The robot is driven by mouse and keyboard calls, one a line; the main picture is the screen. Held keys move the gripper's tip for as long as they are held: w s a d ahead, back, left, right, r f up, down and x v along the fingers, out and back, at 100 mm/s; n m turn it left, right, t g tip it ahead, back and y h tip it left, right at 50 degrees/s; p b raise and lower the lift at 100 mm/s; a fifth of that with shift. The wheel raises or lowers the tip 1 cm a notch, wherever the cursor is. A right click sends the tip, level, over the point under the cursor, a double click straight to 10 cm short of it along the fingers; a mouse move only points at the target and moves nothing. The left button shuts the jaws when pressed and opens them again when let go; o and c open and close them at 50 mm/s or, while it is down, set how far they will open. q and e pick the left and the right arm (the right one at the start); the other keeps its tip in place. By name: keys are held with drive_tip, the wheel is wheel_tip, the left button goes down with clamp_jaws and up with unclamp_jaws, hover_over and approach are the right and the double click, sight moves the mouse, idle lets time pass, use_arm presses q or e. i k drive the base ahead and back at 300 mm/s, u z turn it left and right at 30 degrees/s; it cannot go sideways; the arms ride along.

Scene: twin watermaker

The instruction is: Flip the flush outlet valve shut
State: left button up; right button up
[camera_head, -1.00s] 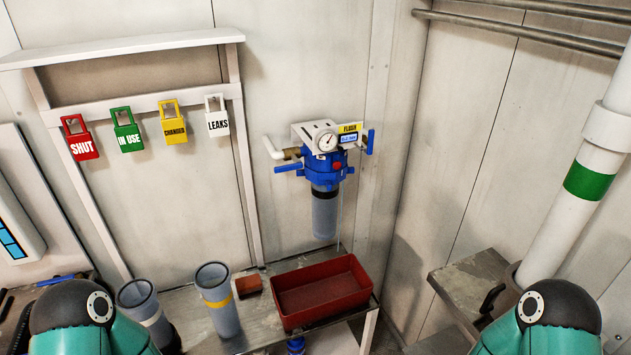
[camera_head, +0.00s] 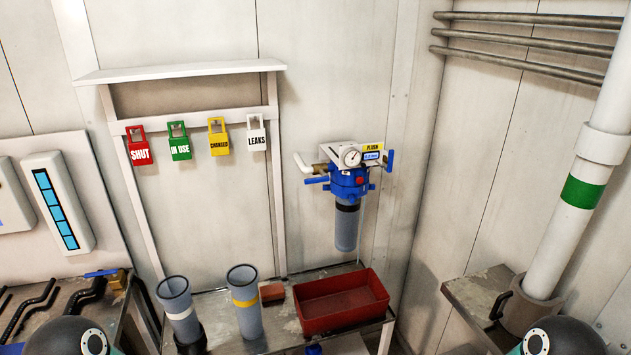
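The flush filter unit (camera_head: 349,185) hangs on the back wall right of centre, with a blue head, a grey bowl below and a white gauge bracket on top. Its yellow "FLUSH" label (camera_head: 373,147) is at the top right. A blue lever (camera_head: 389,160) stands upright at the unit's right end, beside the label; I take it as the outlet valve. Another blue lever (camera_head: 317,180) lies level on the left side. Parts of my two arms show at the bottom left and bottom right, far from the unit. Neither gripper's fingers are in view.
A red tray (camera_head: 343,318) sits on the bench below the unit, with two grey cylinders (camera_head: 246,302) (camera_head: 179,308) and a small brown block (camera_head: 272,293) to its left. Coloured tags (camera_head: 180,142) hang on a rack. A white pipe (camera_head: 578,200) stands at right.

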sight(325, 176)
drive_tip(key=u, duration=0.05)
drive_tip(key=i, duration=0.9)
drive_tip(key=z, duration=0.1)
drive_tip(key=k, duration=0.5)
drive_tip(key=u, duration=0.3)
drive_tip(key=i, duration=0.4)
drive_tip(key=z, duration=0.3)
